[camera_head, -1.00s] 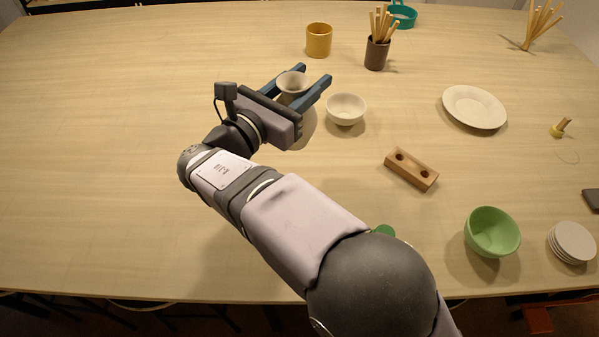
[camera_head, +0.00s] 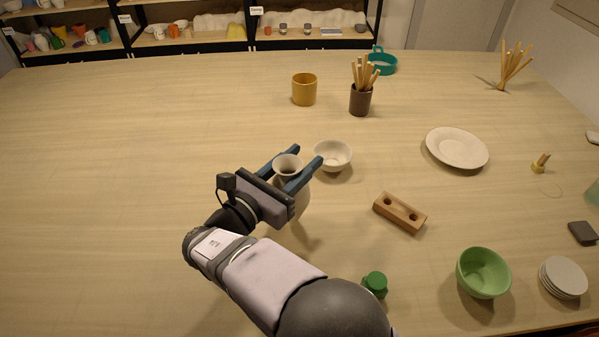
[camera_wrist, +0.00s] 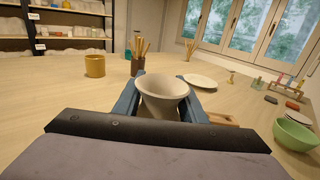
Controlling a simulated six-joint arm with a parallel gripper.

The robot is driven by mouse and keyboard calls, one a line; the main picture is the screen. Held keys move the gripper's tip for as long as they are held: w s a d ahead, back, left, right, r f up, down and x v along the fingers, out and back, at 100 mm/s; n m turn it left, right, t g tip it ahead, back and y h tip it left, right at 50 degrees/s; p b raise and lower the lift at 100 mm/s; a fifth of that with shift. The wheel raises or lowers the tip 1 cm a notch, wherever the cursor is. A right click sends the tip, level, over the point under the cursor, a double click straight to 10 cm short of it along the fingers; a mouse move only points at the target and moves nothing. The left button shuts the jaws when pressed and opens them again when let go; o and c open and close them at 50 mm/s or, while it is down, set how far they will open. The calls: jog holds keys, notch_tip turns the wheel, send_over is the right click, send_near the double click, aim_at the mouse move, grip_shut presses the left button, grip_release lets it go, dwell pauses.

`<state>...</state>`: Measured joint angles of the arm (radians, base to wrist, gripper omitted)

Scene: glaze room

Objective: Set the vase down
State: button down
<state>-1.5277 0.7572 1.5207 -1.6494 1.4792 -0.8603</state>
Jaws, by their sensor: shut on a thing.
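The vase is pale cream with a flared rim (camera_head: 287,163). My gripper (camera_head: 306,156) is shut on the vase, with a dark blue finger on either side of its neck. Part of the vase's rounded body shows below the right finger in the head view. In the wrist view the vase (camera_wrist: 162,98) looks upright between the fingers, and its base is hidden. A shadow lies on the table (camera_head: 130,200) near it. I cannot tell whether its base touches the table.
A small white bowl (camera_head: 332,160) stands close beyond the fingertips. A wooden block with holes (camera_head: 399,213) lies to the right, and a green-lidded jar (camera_head: 375,284) stands nearer. A yellow cup (camera_head: 304,90) and brown stick holder (camera_head: 361,100) stand behind. The left of the table is clear.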

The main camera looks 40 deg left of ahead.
jog(key=shift+f+p, duration=0.4)
jog(key=shift+f, duration=1.35)
jog(key=shift+f, duration=0.15)
jog(key=c, duration=1.1)
grip_release()
jog(key=s+b, duration=0.1)
jog(key=s, duration=0.3)
jog(key=s+b, duration=0.1)
jog(key=s, duration=0.3)
jog(key=s+d+b, duration=0.1)
jog(key=s, duration=0.3)
jog(key=shift+b, duration=0.4)
